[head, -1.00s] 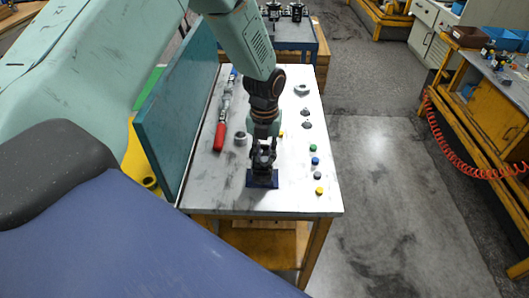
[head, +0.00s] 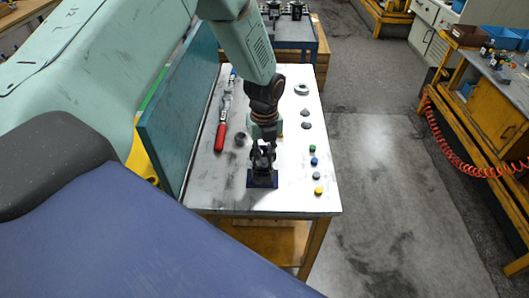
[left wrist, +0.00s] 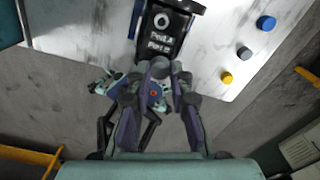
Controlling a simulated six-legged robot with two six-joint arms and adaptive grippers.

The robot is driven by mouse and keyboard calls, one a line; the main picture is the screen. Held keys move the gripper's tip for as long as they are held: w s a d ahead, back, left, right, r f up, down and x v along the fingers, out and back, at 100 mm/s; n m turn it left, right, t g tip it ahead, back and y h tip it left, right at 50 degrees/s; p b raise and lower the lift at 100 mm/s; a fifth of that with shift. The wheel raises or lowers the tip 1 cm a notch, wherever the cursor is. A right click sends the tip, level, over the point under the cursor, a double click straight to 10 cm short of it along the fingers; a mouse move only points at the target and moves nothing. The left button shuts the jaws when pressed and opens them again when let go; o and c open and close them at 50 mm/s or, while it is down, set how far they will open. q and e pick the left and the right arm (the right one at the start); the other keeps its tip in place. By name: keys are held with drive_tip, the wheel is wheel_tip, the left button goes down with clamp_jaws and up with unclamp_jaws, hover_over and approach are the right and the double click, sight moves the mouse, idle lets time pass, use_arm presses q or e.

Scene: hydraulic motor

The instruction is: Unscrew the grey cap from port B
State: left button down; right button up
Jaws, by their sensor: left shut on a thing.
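The black hydraulic motor (head: 262,179) stands on a dark blue base near the front of the table. In the left wrist view its black body (left wrist: 165,30) shows white lettering and a white ring; the lettering is partly hard to read. My left gripper (head: 263,152) is over the motor, pointing down. In the left wrist view my left gripper (left wrist: 160,72) has its fingers closed around a small grey cap (left wrist: 160,65) at the motor's edge. The fingers hide most of the cap and its port, so I cannot see whether the thread is loose. My right gripper is out of view.
Loose green (head: 312,148), blue (head: 314,161), grey (head: 316,175) and yellow (head: 318,190) caps lie along the table's right side. A red-handled tool (head: 220,136) and a dark round part (head: 240,139) lie left of my arm. A teal panel (head: 178,105) borders the table's left.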

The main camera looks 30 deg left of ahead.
use_arm(q)
drive_tip(key=shift+r+n+p, duration=0.15)
drive_tip(key=shift+n+p, duration=0.4)
drive_tip(key=shift+n, duration=0.65)
drive_tip(key=shift+n+p, duration=0.3)
drive_tip(key=shift+n, duration=0.8)
drive_tip(key=c, duration=1.4)
unclamp_jaws()
drive_tip(key=shift+c, duration=0.2)
